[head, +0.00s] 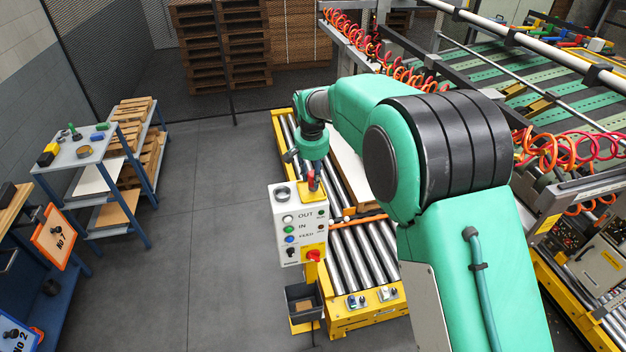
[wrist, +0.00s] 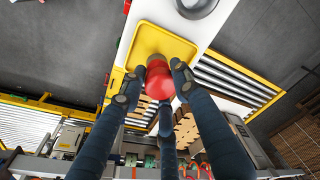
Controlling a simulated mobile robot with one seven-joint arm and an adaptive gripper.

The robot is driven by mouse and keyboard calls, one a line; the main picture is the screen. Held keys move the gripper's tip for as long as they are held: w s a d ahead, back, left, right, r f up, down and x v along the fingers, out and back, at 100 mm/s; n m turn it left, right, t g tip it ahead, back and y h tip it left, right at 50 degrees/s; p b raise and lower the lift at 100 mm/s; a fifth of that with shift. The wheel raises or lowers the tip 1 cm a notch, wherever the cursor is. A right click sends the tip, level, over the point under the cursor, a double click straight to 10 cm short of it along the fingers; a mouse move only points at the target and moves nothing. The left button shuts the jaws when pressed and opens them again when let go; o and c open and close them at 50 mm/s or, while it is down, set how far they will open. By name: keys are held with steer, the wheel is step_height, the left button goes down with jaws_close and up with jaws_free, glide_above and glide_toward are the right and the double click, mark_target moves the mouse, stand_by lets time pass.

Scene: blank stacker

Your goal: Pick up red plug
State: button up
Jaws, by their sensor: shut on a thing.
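The red plug (wrist: 159,83) is rounded and sits between the dark fingers of my gripper (wrist: 152,88) in the wrist view. My gripper is shut on it. Behind the plug is a yellow square plate (wrist: 150,42) on a white surface. In the head view the red plug (head: 311,181) shows as a small red spot below my gripper (head: 312,170), at the top right of the white control box (head: 283,212). I cannot tell whether the plug still touches the plate.
A grey ring (head: 282,194) sits on the box top, left of the plug. The box front has buttons and a red knob (head: 313,256). A roller conveyor (head: 360,252) runs behind it. A blue-legged shelf (head: 100,165) stands left. The floor between is clear.

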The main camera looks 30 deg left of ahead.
step_height(320, 180, up, 2)
steer(key=shift+r, duration=0.15)
steer(key=s+d+r+b, duration=0.1)
steer(key=s+d+b, duration=0.1)
steer(key=s+d, duration=0.9)
steer(key=shift+s+b, duration=0.35)
steer(key=shift+b, duration=0.05)
steer(key=shift+r, duration=0.15)
steer(key=shift+a, duration=0.15)
